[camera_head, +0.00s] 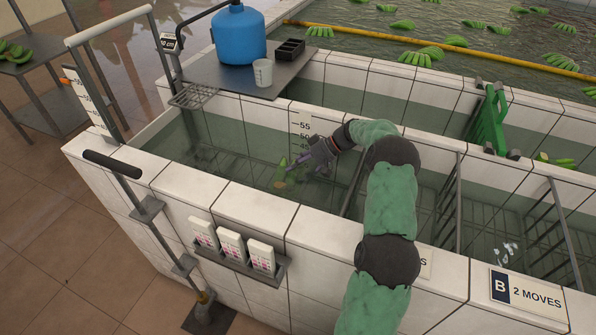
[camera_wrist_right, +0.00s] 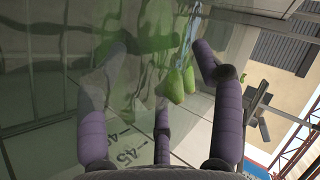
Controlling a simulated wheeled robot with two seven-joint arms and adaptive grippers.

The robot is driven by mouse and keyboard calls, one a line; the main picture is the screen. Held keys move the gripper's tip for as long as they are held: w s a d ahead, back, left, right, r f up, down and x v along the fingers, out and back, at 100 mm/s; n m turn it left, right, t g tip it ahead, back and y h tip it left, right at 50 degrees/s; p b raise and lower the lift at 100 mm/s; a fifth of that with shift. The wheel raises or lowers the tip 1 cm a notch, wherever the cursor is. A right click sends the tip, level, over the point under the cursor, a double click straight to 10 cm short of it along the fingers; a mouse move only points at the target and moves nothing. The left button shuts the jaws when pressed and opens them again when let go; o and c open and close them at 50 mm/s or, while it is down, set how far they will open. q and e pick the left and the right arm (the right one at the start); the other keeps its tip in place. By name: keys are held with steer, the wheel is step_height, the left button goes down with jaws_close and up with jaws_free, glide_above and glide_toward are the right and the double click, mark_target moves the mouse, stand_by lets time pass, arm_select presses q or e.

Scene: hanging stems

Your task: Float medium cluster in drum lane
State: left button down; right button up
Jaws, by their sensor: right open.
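A green banana cluster (camera_head: 280,174) is at the water in the tank lane below the blue drum (camera_head: 238,36). My right gripper (camera_head: 300,164) is open, reaching over the tank's front wall, with its purple fingers close beside the cluster. In the right wrist view, the spread fingers of my right gripper (camera_wrist_right: 160,70) have green bananas (camera_wrist_right: 177,84) between or just beyond them; contact cannot be told. Murky green water blurs part of that view. Which cluster is the medium one is not marked. My left gripper is not in view.
A depth scale (camera_head: 302,128) marks the tank's back wall. Metal dividers (camera_head: 447,200) separate lanes on the right. A green rack (camera_head: 488,118) stands on the back wall. Many clusters float in the far pool beyond a yellow boom (camera_head: 440,46).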

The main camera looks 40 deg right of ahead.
step_height(320, 180, up, 26)
steer(key=p, duration=1.1)
steer(key=shift+r+p, duration=0.15)
steer(key=shift+p, duration=0.15)
stand_by(0.4)
stand_by(0.4)
steer(key=shift+r, duration=0.1)
